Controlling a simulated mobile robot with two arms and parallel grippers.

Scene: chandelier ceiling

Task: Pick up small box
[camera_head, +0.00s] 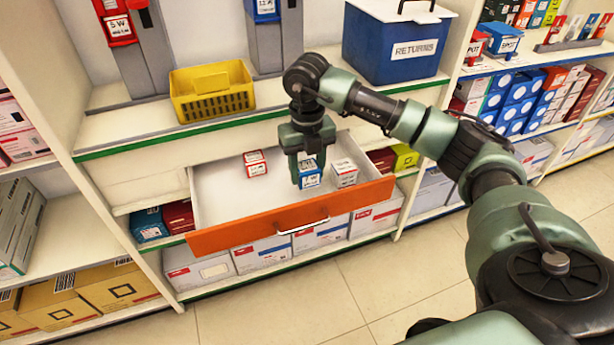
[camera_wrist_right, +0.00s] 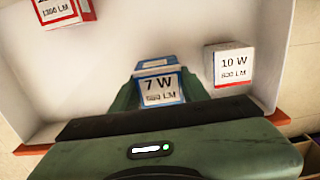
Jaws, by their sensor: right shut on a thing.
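An open drawer with an orange front (camera_head: 290,216) holds several small boxes. A small blue and white box (camera_head: 309,174) stands in it; in the right wrist view this box (camera_wrist_right: 160,88) reads "7 W". My right gripper (camera_head: 308,168) reaches down from above and is shut on this blue box, with a green finger on each side of it. A red and white box (camera_head: 255,163) stands to its left, and shows in the right wrist view (camera_wrist_right: 62,12). A white box with a red edge (camera_head: 344,172), marked "10 W" in the right wrist view (camera_wrist_right: 230,66), stands close to its right. My left gripper is not in view.
A yellow basket (camera_head: 212,91) and a blue "RETURNS" box (camera_head: 395,45) stand on the shelf above the drawer. Larger boxes (camera_head: 262,254) fill the shelf below. The drawer's left part is empty, and the tiled floor (camera_head: 400,285) in front is clear.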

